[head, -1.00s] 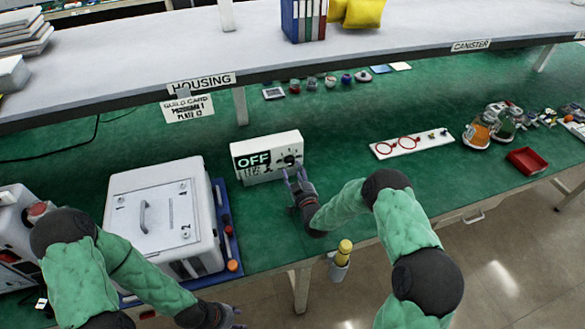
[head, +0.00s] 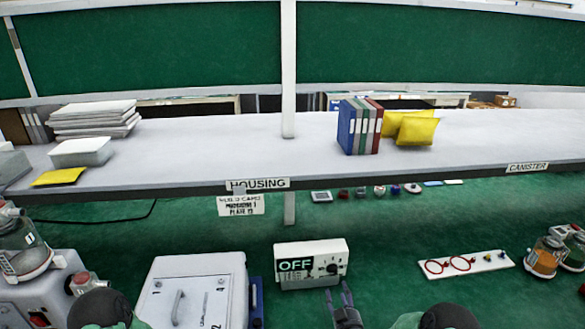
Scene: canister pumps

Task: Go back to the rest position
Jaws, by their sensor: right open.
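My right gripper (head: 340,296) is at the bottom middle of the head view, with its two fingers apart and nothing between them. It is just in front of the white switch box (head: 311,265), which has a dark knob and reads OFF. Whether a fingertip touches the box I cannot tell. My left gripper is out of view; only a piece of my left arm shows at the bottom left.
A white lidded housing (head: 196,285) stands left of the switch box. A white strip with red rings (head: 466,263) and several jars (head: 546,257) lie to the right. A grey shelf (head: 220,150) with binders (head: 359,127) and yellow cushions (head: 416,130) runs above the green bench.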

